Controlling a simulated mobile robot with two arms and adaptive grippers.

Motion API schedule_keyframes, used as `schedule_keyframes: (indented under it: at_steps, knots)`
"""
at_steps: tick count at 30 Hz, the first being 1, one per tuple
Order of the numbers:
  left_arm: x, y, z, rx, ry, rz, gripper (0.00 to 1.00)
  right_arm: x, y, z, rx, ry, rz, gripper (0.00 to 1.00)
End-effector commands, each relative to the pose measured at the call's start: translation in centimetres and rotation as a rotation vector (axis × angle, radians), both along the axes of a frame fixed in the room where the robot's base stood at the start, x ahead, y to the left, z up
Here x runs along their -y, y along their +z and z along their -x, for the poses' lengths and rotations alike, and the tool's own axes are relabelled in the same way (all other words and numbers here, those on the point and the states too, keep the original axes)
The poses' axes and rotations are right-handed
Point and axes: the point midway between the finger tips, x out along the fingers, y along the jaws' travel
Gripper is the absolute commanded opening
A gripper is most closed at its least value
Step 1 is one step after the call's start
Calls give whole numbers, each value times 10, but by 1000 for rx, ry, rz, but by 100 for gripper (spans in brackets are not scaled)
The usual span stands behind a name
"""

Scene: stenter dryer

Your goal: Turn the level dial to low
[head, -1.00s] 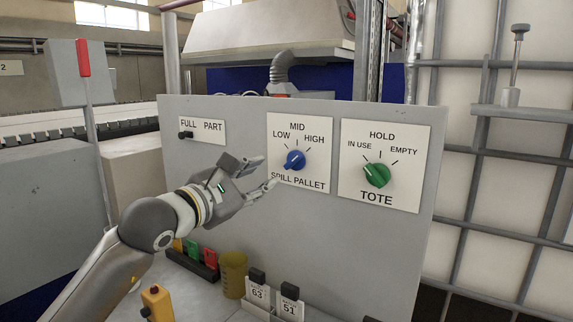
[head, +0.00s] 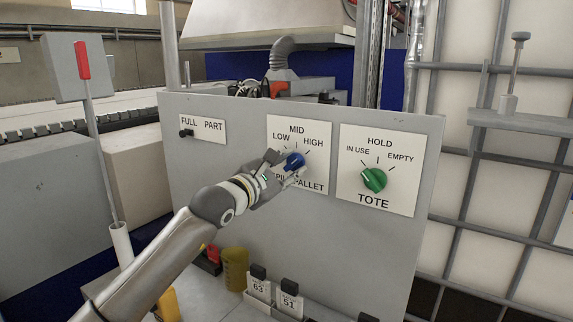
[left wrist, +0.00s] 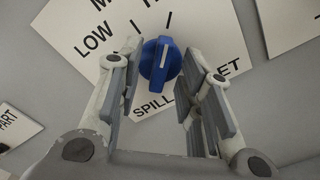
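The blue level dial (head: 295,160) is on the white SPILL PALLET plate (head: 318,133), marked LOW, MID and HIGH. In the left wrist view the dial (left wrist: 160,63) has a white pointer line that aims at the HIGH-side tick, away from LOW. My left gripper (head: 285,168) is at the dial, coming from the lower left. In the left wrist view its two fingers are spread on either side of the dial, with visible gaps on both sides. The fingers hide part of the plate's lettering. My right gripper is not in view.
A green TOTE dial (head: 374,180) is on the plate to the right. A small black FULL/PART switch (head: 186,133) is on the left. Below the panel stand a yellow cup (head: 235,270) and number tags 63 (head: 258,287) and 51 (head: 289,301).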

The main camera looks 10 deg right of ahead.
Motion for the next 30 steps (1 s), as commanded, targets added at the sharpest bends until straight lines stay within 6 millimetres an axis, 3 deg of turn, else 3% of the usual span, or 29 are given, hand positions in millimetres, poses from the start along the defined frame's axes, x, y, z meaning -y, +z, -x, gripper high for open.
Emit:
schedule_keyframes:
  at_steps: [6,15,23,30]
  knots:
    - [0,0,0,0,0,0,34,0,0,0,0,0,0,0]
    - [0,-1,0,-2,0,0,0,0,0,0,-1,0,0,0]
    - [0,-2,0,-10,0,7,0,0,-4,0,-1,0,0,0]
    - [0,-6,0,-75,-1,71,0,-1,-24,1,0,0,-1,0]
